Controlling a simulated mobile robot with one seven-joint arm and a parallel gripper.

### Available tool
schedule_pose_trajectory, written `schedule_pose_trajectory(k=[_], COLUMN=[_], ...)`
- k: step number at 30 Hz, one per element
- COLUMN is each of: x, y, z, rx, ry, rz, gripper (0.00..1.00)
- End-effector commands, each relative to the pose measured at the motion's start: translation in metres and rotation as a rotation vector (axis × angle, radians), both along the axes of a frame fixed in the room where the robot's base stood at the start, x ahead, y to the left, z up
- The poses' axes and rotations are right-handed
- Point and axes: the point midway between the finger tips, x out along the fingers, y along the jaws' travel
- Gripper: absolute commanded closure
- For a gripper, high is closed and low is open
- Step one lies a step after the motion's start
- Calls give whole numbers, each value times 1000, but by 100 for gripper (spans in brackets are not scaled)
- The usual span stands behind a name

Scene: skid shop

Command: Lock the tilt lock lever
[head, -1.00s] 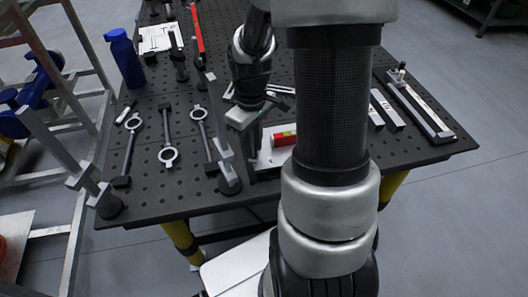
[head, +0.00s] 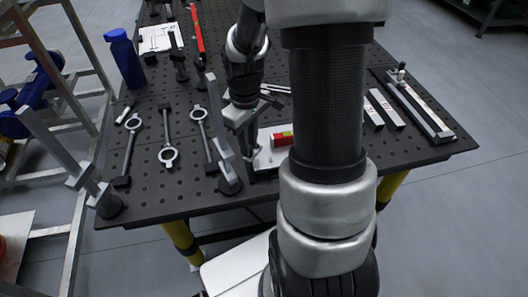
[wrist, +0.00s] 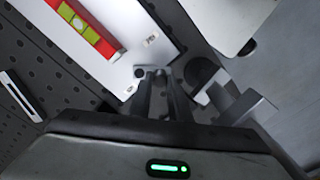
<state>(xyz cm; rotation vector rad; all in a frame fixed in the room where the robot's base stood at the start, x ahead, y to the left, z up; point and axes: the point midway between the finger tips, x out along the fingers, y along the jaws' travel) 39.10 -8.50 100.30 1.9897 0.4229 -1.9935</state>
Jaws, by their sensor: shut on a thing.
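My gripper (head: 248,150) is low at the front edge of the dark perforated table, at the left side of a white plate (head: 268,154). In the wrist view, my gripper (wrist: 160,88) is shut on a small dark rounded knob (wrist: 160,72), apparently the end of the tilt lock lever. The knob is beside the near edge of the white plate (wrist: 118,62). The rest of the lever is hidden by the fingers. A red level with a yellow-green vial (wrist: 82,22) lies on the plate; it also shows in the head view (head: 283,139).
A grey upright post on a round black base (head: 229,186) stands close left of my gripper. Ring-ended tools (head: 168,140) lie further left, and a blue bottle (head: 124,58) stands behind them. Flat bars and a long fixture (head: 418,108) lie at the right.

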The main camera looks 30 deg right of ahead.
Motion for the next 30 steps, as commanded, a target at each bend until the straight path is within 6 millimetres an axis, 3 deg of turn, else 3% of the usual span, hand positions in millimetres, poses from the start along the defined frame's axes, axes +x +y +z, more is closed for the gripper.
schedule_pose_trajectory(k=[30], x=[16], y=[3], z=[0], rx=[0], ry=[-4], rz=[1], gripper=[91])
